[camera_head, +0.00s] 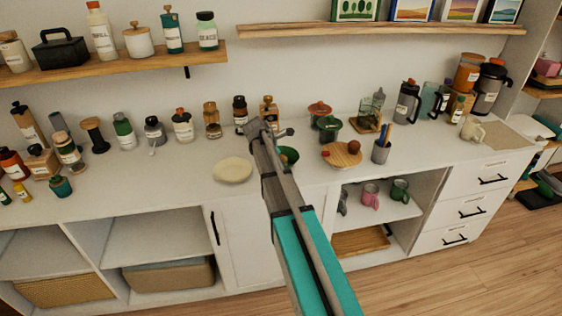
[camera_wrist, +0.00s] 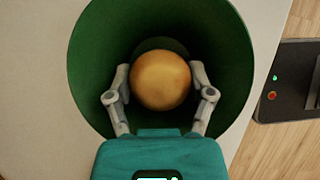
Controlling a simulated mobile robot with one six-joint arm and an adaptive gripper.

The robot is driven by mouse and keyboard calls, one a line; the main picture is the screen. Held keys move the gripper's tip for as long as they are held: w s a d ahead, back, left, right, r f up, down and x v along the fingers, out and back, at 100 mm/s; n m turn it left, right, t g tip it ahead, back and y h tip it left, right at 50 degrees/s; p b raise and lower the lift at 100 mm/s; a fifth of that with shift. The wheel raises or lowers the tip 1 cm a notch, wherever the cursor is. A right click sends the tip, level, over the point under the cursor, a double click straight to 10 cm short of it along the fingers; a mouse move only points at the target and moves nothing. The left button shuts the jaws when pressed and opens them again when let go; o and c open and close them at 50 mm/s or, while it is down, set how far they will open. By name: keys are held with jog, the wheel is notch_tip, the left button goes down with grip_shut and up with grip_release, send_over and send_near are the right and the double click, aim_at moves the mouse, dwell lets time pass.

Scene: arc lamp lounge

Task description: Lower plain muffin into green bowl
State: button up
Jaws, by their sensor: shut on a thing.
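The plain muffin (camera_wrist: 160,80), round and golden brown, is between the two fingers of my gripper (camera_wrist: 160,74) in the wrist view. The gripper is shut on it. The green bowl (camera_wrist: 90,60) surrounds the muffin and fingers in that view, with its dark inside behind them. I cannot tell how high the muffin is above the bowl's bottom. In the head view the green bowl (camera_head: 289,155) shows just right of my arm, partly hidden by it. The muffin cannot be made out there.
A cream plate (camera_head: 233,171) lies left of my arm. A round wooden board (camera_head: 342,157) with a brown round thing (camera_head: 354,147) and a dark cup of utensils (camera_head: 380,152) stand to the right. Several jars and bottles line the counter's back.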

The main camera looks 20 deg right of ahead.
aim_at(282, 157)
jog(key=o, duration=1)
jog(key=shift+o, duration=0.2)
jog(key=shift+r, duration=0.1)
notch_tip(282, 157, up, 9)
jog(key=p, duration=0.9)
jog(key=shift+s+d+r+p, duration=0.1)
jog(key=shift+s+r+p, duration=0.15)
jog(key=shift+p, duration=0.1)
jog(key=s+d+r+p, duration=0.6)
jog(key=s+r+p, duration=0.1)
jog(key=s, duration=0.2)
jog(key=shift+r, duration=0.2)
jog(key=shift+w, duration=0.1)
